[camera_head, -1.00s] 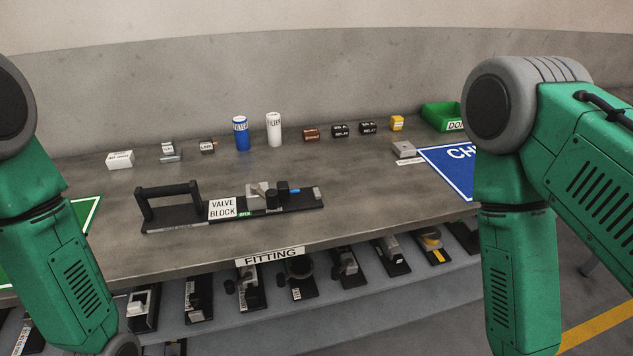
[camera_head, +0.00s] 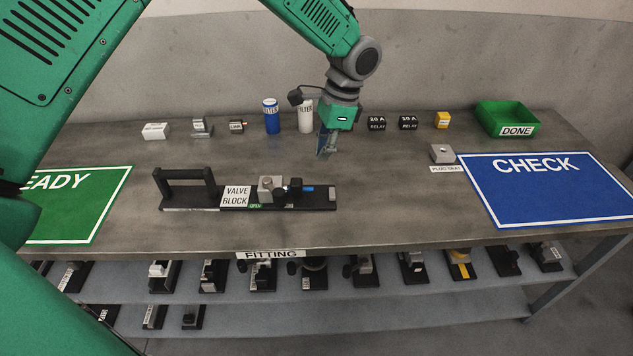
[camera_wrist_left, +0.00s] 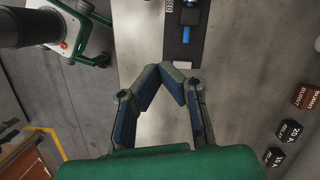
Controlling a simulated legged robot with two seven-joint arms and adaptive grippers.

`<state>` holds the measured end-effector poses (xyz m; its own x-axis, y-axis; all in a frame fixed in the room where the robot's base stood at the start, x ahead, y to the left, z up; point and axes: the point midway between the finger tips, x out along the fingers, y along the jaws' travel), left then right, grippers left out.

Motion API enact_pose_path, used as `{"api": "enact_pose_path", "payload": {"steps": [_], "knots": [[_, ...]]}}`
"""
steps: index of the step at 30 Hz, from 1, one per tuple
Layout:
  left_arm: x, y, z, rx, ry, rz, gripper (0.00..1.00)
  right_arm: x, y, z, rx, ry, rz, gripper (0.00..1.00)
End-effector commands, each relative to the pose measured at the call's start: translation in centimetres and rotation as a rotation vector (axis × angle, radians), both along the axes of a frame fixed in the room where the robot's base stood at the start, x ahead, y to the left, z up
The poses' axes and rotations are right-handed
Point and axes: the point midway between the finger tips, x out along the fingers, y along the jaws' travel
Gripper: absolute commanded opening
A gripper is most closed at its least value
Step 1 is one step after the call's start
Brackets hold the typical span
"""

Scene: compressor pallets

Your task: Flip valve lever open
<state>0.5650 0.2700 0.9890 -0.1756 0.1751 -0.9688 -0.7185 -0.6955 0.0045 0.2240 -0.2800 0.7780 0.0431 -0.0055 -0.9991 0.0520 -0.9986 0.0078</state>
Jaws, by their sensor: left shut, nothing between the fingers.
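The valve block (camera_head: 236,195) is a black base plate with a black handle, a grey body and a black knob, lying in the middle of the bench. Its short blue lever tip (camera_head: 308,188) points right along the plate; a small green OPEN label (camera_head: 256,206) lies left of it. The wrist view shows the blue tip (camera_wrist_left: 187,34) and plate end beyond the fingers. My left gripper (camera_head: 324,152) is above the bench behind the lever, apart from it, pointing down. Its fingers (camera_wrist_left: 173,72) meet at the tips with nothing between them. My right gripper is out of view.
Blue and white filter cylinders (camera_head: 271,117) and black relays (camera_head: 377,124) stand along the back. A grey plug seat (camera_head: 442,154) and blue CHECK mat (camera_head: 538,198) are right, with a green DONE bin (camera_head: 508,117) behind. Bench around the valve block is clear.

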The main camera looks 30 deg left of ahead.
Motion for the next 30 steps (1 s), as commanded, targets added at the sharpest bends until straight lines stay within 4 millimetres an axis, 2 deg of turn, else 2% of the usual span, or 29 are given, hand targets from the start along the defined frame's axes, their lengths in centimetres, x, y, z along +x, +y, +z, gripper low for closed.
{"api": "enact_pose_path", "payload": {"steps": [11, 17, 26, 27, 30], "knots": [[0.1, 0.3, -0.7, -0.003, 0.004, 0.001, 0.0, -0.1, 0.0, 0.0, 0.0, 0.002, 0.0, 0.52], [-0.7, 0.6, -3.5, -0.003, 0.007, 0.002, 0.0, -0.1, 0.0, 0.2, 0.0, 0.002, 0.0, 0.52], [-1.8, 1.6, -9.7, -0.002, 0.006, 0.001, 0.0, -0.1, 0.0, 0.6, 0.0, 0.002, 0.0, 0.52], [-2.0, 1.9, -10.1, -0.002, 0.006, 0.002, 0.0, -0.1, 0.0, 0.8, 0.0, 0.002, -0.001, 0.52], [-3.2, 3.3, -9.6, -0.002, 0.002, 0.003, 0.0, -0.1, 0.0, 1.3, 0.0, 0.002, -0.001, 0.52]]}}
